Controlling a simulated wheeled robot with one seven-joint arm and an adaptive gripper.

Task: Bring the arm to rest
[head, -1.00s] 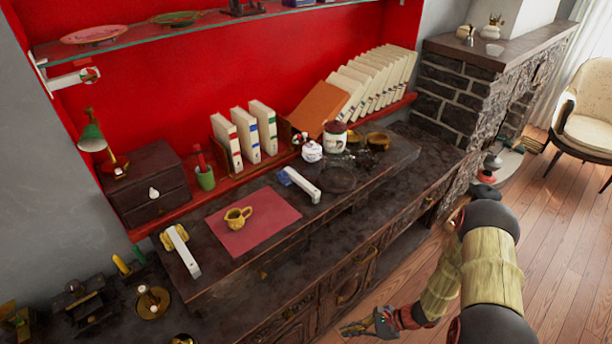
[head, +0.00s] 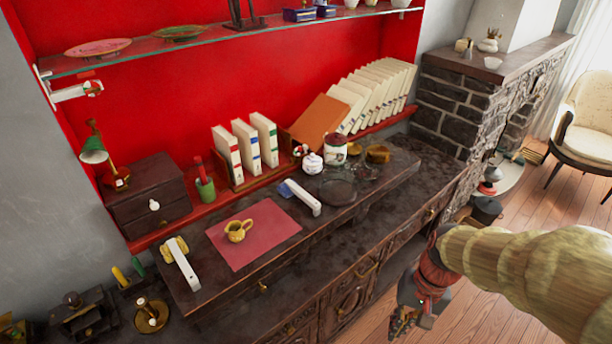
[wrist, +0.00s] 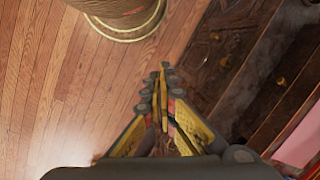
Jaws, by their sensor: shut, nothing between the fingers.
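My gripper (head: 403,321) hangs at the lower right of the head view, in front of the dark wooden cabinet and above the floor. In the wrist view my gripper (wrist: 163,70) has its fingers together with nothing between them. My arm reaches in from the right edge of the head view. A small golden teapot (head: 238,231) stands upright on a pink mat (head: 274,232) on the cabinet top, well away from my gripper.
The dark cabinet (head: 225,303) runs along the wall, its drawer fronts close to my gripper. White-handled objects (head: 180,263) and (head: 301,197) flank the mat. Wooden floor (wrist: 60,75) is open; a chair (head: 583,130) stands far right.

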